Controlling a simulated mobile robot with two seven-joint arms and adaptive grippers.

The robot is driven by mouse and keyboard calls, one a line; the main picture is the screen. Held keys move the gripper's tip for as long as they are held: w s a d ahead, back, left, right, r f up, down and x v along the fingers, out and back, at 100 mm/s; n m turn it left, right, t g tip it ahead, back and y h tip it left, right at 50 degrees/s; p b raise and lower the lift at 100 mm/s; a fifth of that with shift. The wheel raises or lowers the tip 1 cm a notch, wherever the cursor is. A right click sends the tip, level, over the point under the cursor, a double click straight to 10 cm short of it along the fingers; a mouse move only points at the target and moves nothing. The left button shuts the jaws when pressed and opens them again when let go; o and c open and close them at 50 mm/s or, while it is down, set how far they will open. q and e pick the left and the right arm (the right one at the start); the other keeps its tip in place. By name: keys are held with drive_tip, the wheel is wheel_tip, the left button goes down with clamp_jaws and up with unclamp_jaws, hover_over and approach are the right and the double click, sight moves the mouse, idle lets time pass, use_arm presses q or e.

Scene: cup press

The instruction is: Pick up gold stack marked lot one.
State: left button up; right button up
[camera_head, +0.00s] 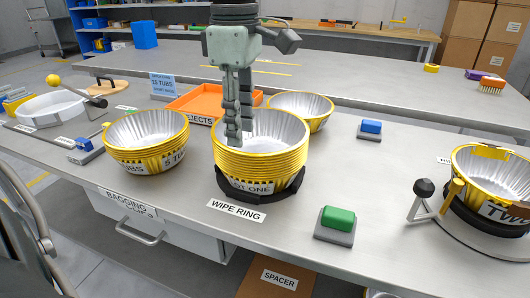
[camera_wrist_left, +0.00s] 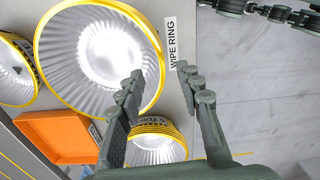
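The gold stack marked lot one (camera_head: 262,165) is a pile of nested gold-rimmed foil tubs with silver insides, sitting in a black ring (camera_head: 290,193) behind the "WIPE RING" label. Its label is partly hidden. My left gripper (camera_head: 233,136) points down over the left part of its opening. In the wrist view the stack (camera_wrist_left: 100,50) shows from above. The left gripper (camera_wrist_left: 160,72) is open there, one fingertip over the rim area and the other outside it; contact cannot be told. Dark finger-like links (camera_wrist_left: 290,14) at the wrist view's top right may be my right gripper.
Another gold stack (camera_head: 146,140) stands left, a single gold tub (camera_head: 301,110) behind, and an orange rejects tray (camera_head: 205,101) at the back. A green button (camera_head: 337,220), a blue button (camera_head: 371,128) and a lever fixture holding a tub marked two (camera_head: 490,175) are right. Bench between is clear.

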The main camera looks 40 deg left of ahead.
sight(245, 153)
use_arm(q)
drive_tip(key=f, duration=0.6)
drive_tip(key=shift+d+f, duration=0.15)
drive_tip(key=shift+d, duration=0.1)
drive_tip(key=shift+w, duration=0.1)
clamp_jaws()
